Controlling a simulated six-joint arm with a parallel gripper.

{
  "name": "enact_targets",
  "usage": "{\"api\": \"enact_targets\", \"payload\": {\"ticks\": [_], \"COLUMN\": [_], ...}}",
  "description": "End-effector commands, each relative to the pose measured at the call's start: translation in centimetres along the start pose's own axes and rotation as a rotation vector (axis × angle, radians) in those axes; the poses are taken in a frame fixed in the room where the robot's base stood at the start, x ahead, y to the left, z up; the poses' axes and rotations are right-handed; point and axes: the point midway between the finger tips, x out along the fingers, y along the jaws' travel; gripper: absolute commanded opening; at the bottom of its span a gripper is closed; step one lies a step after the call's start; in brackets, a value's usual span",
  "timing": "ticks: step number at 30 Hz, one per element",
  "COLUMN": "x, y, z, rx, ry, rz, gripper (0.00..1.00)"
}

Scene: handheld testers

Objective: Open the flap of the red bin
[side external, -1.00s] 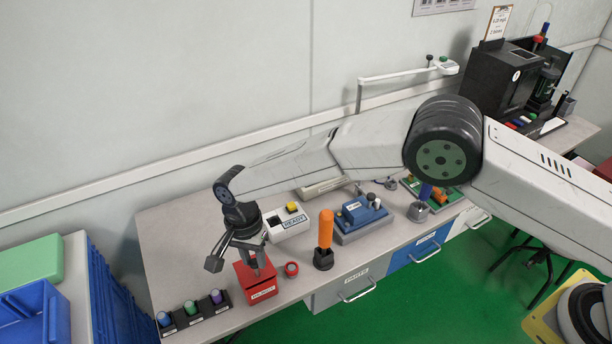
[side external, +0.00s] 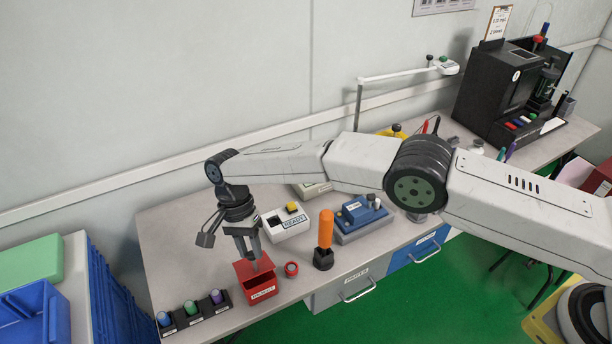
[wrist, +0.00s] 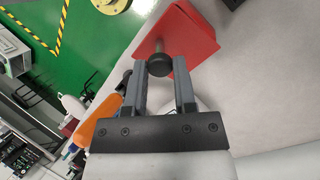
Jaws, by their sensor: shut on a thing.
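The red bin (side external: 262,293) with a white front label stands near the table's front edge in the side view. Its flap (side external: 243,270) looks tilted up at the back, with a darker red opening behind the label. My gripper (side external: 251,258) points down over the bin. In the wrist view, my gripper (wrist: 160,72) is shut on a dark round knob (wrist: 159,65), whose short stem meets the red flap (wrist: 185,40). The bin's inside is mostly hidden.
A black rack (side external: 194,312) of coloured cylinders lies to the left. The white READY box (side external: 286,225) is behind.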

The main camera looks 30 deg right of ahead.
Motion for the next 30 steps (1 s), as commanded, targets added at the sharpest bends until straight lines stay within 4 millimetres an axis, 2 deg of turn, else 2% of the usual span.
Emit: {"api": "enact_targets", "payload": {"ticks": [8, 9, 11, 12, 23, 30], "x": [0.0, 0.0, 0.0, 0.0, -0.1, -1.1], "y": [-0.1, -0.1, 0.0, 0.0, 0.0, 0.0], "z": [-0.1, -0.1, -0.1, -0.1, 0.0, 0.0], "rx": [-0.001, -0.001, -0.001, -0.001, -0.001, -0.001], "ry": [0.001, 0.001, 0.001, 0.001, -0.001, -0.001], "rz": [-0.003, -0.003, -0.002, -0.002, 0.001, 0.0], "gripper": [0.0, 0.37, 0.56, 0.69, 0.69, 0.69]}}
